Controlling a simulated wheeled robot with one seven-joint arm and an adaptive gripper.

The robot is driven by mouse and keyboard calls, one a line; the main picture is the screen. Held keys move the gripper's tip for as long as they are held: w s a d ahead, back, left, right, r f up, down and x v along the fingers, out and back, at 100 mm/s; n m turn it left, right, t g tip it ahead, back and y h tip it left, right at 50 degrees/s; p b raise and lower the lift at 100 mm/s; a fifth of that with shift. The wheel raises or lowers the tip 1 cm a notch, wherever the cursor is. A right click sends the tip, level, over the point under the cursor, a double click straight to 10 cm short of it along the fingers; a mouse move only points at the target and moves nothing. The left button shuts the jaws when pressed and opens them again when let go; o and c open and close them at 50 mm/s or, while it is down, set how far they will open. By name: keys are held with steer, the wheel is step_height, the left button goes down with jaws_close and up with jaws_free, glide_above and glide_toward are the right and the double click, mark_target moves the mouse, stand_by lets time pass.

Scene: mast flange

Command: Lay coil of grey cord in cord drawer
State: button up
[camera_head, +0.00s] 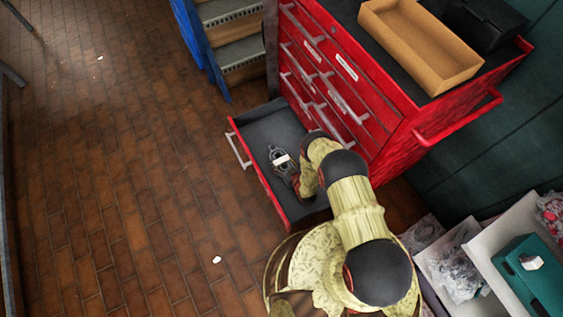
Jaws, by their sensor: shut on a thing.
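The red drawer (258,181) with a dark lining is pulled out low on the red cabinet. A coil of grey cord (274,152) with a white patch shows inside the drawer's outline, near its middle. My gripper (285,169) reaches down over the drawer from the right and is shut on the coil. My arm hides part of the drawer's right side. From this one view I cannot tell whether the coil touches the drawer floor.
The red cabinet (386,130) has several shut drawers and a side handle (458,118). An open cardboard box (420,45) and a black case (484,24) stand on top. Blue steps (203,50) stand behind. White bins (455,265) are at lower right. The brick floor at left is mostly clear.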

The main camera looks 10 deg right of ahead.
steer(key=o, duration=1.2)
steer(key=shift+f, duration=0.15)
steer(key=shift+o, duration=0.3)
steer(key=shift+s+d+r, duration=0.15)
steer(key=shift+s+r, duration=0.15)
steer(key=p+v, duration=0.4)
steer(key=v, duration=0.6)
steer(key=shift+s+r, duration=0.1)
steer(key=shift+r, duration=0.05)
steer(key=shift+s+d+r, duration=0.15)
steer(key=shift+s, duration=0.35)
